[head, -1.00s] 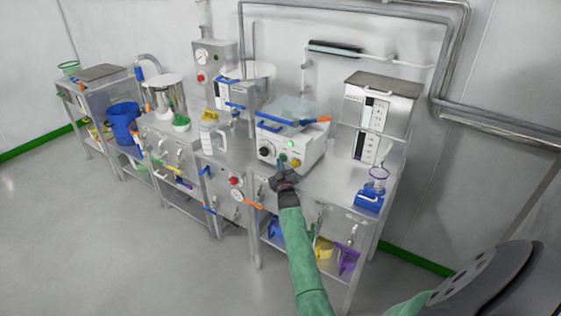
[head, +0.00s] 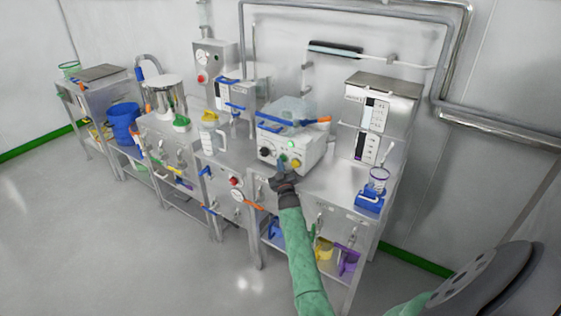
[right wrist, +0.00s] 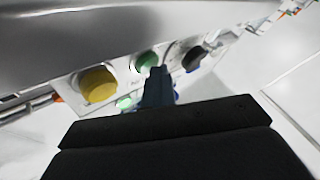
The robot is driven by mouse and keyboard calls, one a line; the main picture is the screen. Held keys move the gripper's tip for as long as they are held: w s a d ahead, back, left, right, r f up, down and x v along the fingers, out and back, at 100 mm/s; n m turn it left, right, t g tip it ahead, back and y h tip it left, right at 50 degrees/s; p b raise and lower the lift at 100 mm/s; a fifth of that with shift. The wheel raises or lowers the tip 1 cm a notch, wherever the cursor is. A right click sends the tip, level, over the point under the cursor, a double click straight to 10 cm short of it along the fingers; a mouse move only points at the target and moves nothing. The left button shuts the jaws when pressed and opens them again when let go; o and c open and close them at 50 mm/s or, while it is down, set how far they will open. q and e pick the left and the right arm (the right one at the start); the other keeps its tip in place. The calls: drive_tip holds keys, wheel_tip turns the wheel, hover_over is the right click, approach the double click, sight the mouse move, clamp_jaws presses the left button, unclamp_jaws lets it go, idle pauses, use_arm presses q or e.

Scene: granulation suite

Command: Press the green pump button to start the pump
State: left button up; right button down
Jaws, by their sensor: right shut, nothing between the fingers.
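The green pump button (head: 284,158) is on the front of the white pump unit (head: 309,151), between a black knob and a yellow one. In the right wrist view the green button (right wrist: 147,61) shows just above the fingertips. My right gripper (head: 281,168) is shut and empty, in front of the unit's face with its tips just below the button. In the right wrist view the blue-grey fingers (right wrist: 157,76) overlap the button's lower edge. I cannot tell whether they touch it. My left gripper is not in view.
The yellow knob (right wrist: 97,85) is left of the button in the right wrist view and the black knob (right wrist: 195,59) is right of it. A small green light (right wrist: 124,102) is below. A blue-based stand (head: 369,203) is on the bench's right end.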

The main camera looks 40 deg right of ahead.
drive_tip(key=shift+s+a, duration=0.5)
drive_tip(key=shift+a, duration=0.1)
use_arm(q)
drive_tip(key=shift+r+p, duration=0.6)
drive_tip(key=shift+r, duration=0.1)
use_arm(e)
drive_tip(key=shift+s+a, duration=0.25)
drive_tip(key=shift+a, duration=0.45)
drive_tip(key=shift+s+a, duration=0.25)
drive_tip(key=shift+a, duration=0.4)
drive_tip(key=shift+s+a, duration=0.25)
drive_tip(key=shift+a, duration=0.45)
